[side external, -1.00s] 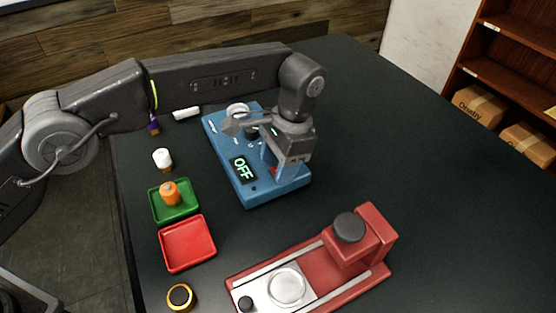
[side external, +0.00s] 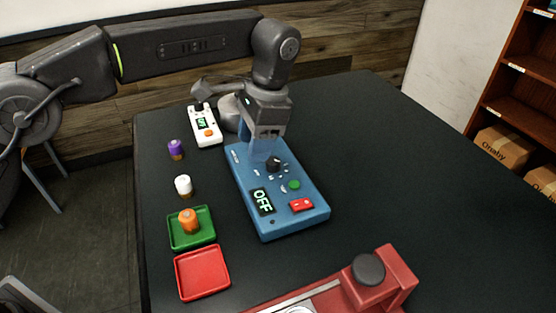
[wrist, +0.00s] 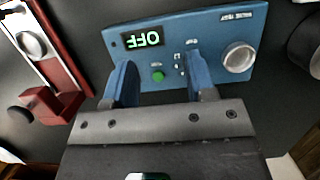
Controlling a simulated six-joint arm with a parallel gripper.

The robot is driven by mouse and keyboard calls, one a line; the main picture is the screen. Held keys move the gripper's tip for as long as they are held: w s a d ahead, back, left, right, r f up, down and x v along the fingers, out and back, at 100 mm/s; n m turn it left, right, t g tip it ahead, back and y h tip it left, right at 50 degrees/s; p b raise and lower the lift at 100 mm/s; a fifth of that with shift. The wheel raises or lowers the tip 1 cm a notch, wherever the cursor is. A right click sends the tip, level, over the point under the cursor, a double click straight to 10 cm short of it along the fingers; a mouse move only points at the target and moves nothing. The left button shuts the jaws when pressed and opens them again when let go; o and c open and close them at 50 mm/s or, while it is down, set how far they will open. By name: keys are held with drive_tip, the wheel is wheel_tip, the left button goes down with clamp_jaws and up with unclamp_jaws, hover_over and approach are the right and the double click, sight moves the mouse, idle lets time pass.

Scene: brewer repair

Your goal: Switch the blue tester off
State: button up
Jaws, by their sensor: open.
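The blue tester (side external: 275,205) lies on the dark table. Its display (side external: 262,201) reads OFF in green. In the wrist view my gripper (wrist: 158,80) is open and empty.
A white handheld device (side external: 205,126) stands beyond the tester. Purple (side external: 175,149), white (side external: 183,186) and orange (side external: 188,220) capped pieces are at left, the orange in a green tray (side external: 207,238). A red tray (side external: 202,273) and red fixture (side external: 385,285) are nearer.

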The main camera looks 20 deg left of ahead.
drive_tip(key=shift+w+a+r, duration=0.1)
drive_tip(key=shift+a+r, duration=0.3)
drive_tip(key=shift+a, duration=0.25)
drive_tip(key=shift+w+a+r, duration=0.1)
drive_tip(key=shift+a+r, duration=0.25)
drive_tip(key=shift+a, duration=0.25)
drive_tip(key=s+a+r+n+t+h, duration=0.1)
drive_tip(key=s+a+r+n+t, duration=0.1)
drive_tip(key=s+a+r, duration=0.4)
drive_tip(key=s+a+r+n+t+h, duration=0.1)
drive_tip(key=s+a+r+n+t, duration=0.15)
drive_tip(key=s+a, duration=0.4)
drive_tip(key=s+a+f+n+t, duration=0.1)
drive_tip(key=s+a+f+n, duration=0.1)
drive_tip(key=s, duration=0.4)
drive_tip(key=s+a+f+n+t, duration=0.2)
drive_tip(key=s+a+f, duration=0.2)
drive_tip(key=s+a, duration=0.2)
drive_tip(key=shift+s+f, duration=0.15)
drive_tip(key=shift+n, duration=0.25)
